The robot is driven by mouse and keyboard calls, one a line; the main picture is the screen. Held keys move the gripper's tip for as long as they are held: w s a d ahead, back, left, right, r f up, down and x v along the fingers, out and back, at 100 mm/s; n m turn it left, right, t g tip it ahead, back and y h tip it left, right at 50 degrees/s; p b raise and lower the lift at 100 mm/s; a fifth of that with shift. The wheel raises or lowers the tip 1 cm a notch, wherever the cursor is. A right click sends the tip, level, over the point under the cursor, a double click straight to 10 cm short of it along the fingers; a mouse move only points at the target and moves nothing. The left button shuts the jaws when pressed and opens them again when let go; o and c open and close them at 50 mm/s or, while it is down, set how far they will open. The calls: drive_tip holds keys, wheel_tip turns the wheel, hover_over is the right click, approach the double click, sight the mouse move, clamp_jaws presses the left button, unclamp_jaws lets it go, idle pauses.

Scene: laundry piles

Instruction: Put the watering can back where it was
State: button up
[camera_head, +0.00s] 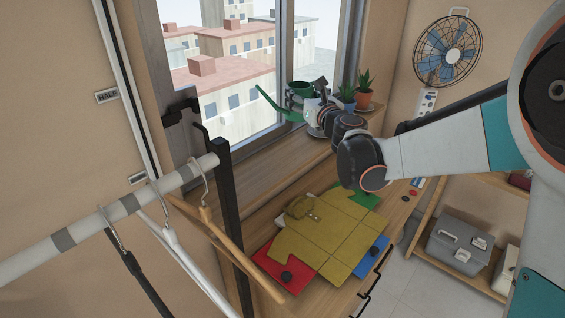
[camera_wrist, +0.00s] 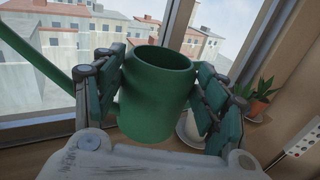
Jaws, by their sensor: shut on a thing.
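The green watering can (camera_head: 299,88) is at the window in the head view, its long spout (camera_head: 272,104) pointing left. In the wrist view the can's round body (camera_wrist: 155,100) fills the middle, upright, with its open top facing up and the spout at the left. My gripper (camera_head: 305,100) is shut on the can, with one finger pad on each side of its body in the wrist view (camera_wrist: 160,75). The wooden windowsill (camera_head: 262,166) lies below.
Potted plants (camera_head: 365,99) stand right of the can on the sill. A pale dish (camera_wrist: 190,127) shows behind the can. A yellow garment (camera_head: 330,228) lies over coloured pieces on the lower table. A clothes rail (camera_head: 110,211) with hangers crosses the left foreground.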

sight(292, 84)
drive_tip(key=shift+n+g+y, duration=0.4)
drive_tip(key=shift+n+y, duration=0.1)
drive_tip(key=shift+y, duration=0.2)
drive_tip(key=a+r, duration=0.3)
drive_tip(key=shift+a, duration=0.3)
drive_tip(key=shift+s+a, duration=0.1)
drive_tip(key=shift+a, duration=0.25)
wheel_tip(292, 84, down, 19)
drive_tip(key=b, duration=0.7)
drive_tip(key=shift+f, duration=0.2)
drive_tip(key=shift+f, duration=0.2)
drive_tip(key=o, duration=1.6)
drive_tip(key=shift+o, duration=0.2)
drive_tip(key=shift+r, duration=0.1)
